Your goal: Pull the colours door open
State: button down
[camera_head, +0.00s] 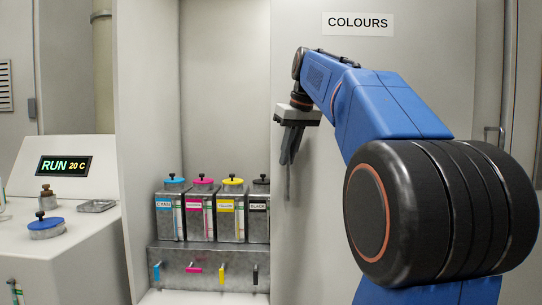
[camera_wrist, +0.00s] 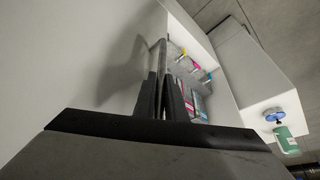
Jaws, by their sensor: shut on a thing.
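The colours door (camera_head: 400,90) is a pale panel with a COLOURS label (camera_head: 358,24). It stands at least partly open, with the cabinet inside showing to its left. My gripper (camera_head: 288,160) is at the door's left part, fingers pointing down in the head view. It is shut on the door handle (camera_wrist: 157,58), a thin metal bar. In the wrist view my gripper's fingers (camera_wrist: 164,88) close around this bar. In the head view the handle is mostly hidden behind the fingers.
Inside the cabinet stand tanks: cyan (camera_head: 170,217), magenta (camera_head: 201,217), yellow (camera_head: 231,217) and black (camera_head: 259,222), the last partly covered by the door's edge. Small coloured taps hang below. At left, a white machine (camera_head: 70,180) shows RUN 20 C and carries a blue-lidded pot (camera_head: 46,228).

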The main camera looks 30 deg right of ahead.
jog(key=shift+s+d+r, duration=0.1)
jog(key=shift+s+d, duration=0.6)
jog(key=shift+d, duration=0.35)
jog(key=c, duration=1.8)
grip_release()
